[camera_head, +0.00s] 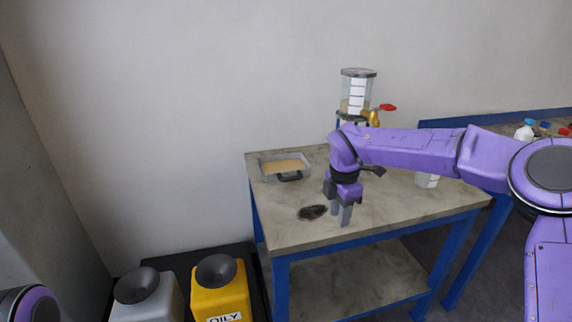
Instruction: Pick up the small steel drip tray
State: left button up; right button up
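A small grey metal tray (268,178) with a dark handle on its front side sits at the back left of the worktable. It holds something tan and flat. My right gripper (341,214) points down over the front middle of the table, to the right of and nearer than the tray, apart from it. I see nothing held between its fingers, but the gap between them is unclear from this angle. Only a bit of my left arm shows at the lower left corner; its gripper is out of view.
A clear vessel (357,92) with a brass tap stands behind my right arm. Grey (146,298) and yellow (220,292) containers stand below left.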

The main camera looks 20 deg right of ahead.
aim_at(288, 167)
jog(key=i, duration=1.25)
jog(key=u, duration=0.05)
